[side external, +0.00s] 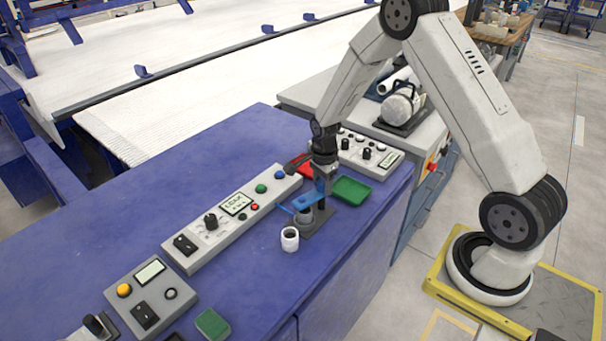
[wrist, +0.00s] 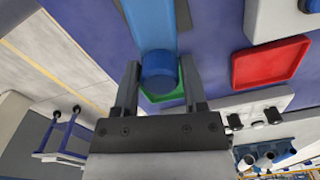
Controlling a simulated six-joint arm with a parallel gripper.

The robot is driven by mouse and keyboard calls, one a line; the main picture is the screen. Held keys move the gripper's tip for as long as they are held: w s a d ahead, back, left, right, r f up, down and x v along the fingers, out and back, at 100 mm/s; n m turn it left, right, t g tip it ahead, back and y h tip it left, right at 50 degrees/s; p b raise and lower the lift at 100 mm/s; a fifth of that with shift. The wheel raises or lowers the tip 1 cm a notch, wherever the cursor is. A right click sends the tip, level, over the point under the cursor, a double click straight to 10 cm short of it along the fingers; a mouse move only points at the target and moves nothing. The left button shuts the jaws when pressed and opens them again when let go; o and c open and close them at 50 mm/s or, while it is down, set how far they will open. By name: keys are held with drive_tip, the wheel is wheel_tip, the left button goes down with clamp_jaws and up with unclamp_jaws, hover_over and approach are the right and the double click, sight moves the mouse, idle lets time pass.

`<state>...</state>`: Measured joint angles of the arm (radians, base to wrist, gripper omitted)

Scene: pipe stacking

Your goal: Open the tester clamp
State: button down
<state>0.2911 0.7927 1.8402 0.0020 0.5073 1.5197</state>
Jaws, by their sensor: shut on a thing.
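The tester clamp (side external: 318,222) stands on the blue bench, with a dark base plate and a blue arm (side external: 307,201). In the wrist view, the blue clamp arm (wrist: 151,22) runs to the top edge and ends in a round blue knob (wrist: 160,72). My gripper (side external: 322,183) is over the clamp from above. Its two fingers (wrist: 160,80) stand on either side of the knob and are shut on it. The fingers' contact is partly hidden in the side view, and how far the clamp is open is hard to tell.
A white pipe piece (side external: 290,240) stands in front of the clamp. A leak tester panel (side external: 232,212) lies to its left. A green tray (side external: 352,190) and a red tray (side external: 304,170) are close behind.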

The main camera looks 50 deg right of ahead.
drive_tip(key=m, duration=1.2)
drive_tip(key=shift+m, duration=2)
drive_tip(key=shift+c, duration=1.3)
unclamp_jaws()
drive_tip(key=shift+r, duration=0.15)
